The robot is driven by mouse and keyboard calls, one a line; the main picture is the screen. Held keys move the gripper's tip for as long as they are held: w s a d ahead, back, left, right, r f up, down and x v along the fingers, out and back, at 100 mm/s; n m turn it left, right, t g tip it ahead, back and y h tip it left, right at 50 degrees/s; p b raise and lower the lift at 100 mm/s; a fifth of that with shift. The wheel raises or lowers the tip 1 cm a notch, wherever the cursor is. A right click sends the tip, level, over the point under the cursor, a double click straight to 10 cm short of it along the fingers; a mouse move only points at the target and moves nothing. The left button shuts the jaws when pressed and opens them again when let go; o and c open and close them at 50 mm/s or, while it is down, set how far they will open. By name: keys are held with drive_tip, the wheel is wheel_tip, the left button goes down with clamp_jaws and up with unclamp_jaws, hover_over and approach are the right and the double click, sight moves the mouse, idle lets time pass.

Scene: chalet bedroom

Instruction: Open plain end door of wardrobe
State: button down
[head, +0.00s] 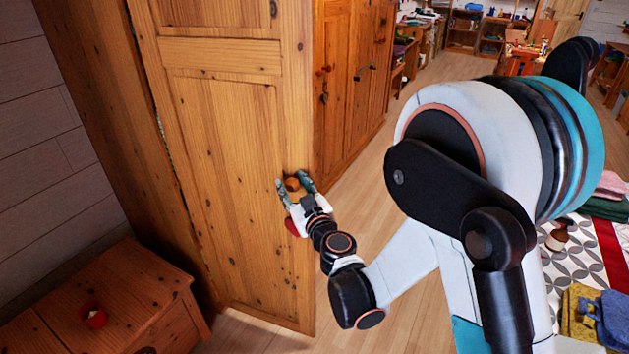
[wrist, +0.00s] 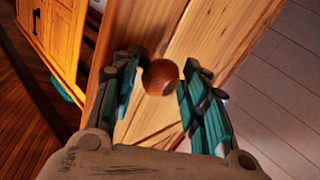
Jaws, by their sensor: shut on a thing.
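The plain panelled end door (head: 235,150) of the wardrobe (head: 335,85) fills the left middle of the head view. It stands swung out from the line of the wardrobe front, its outer face towards me. Its round wooden knob (wrist: 161,77) sits near the free edge. My gripper (head: 296,181) is shut on this knob, one finger on each side of it. The wrist view shows the knob between the teal-padded fingers, with the door's wood behind it. The wardrobe's inside behind the door is hidden in the head view.
A low wooden chest (head: 110,300) with a small red object (head: 93,316) on it stands at the lower left, close to the door's hinge side. Bare plank floor (head: 405,190) lies right of the door.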

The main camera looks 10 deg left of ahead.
drive_tip(key=shift+s+a+r, duration=0.1)
drive_tip(key=shift+s+a, duration=0.35)
drive_tip(key=shift+s, duration=0.25)
drive_tip(key=shift+s+a+r, duration=0.1)
drive_tip(key=shift+s+a, duration=0.35)
drive_tip(key=shift+s, duration=0.2)
drive_tip(key=c, duration=1.2)
unclamp_jaws()
drive_tip(key=shift+o, duration=0.5)
drive_tip(key=shift+s+a, duration=0.2)
drive_tip(key=shift+a, duration=0.1)
drive_tip(key=shift+d, duration=0.1)
drive_tip(key=shift+d+f, duration=0.1)
drive_tip(key=shift+d, duration=0.1)
drive_tip(key=shift+w, duration=0.1)
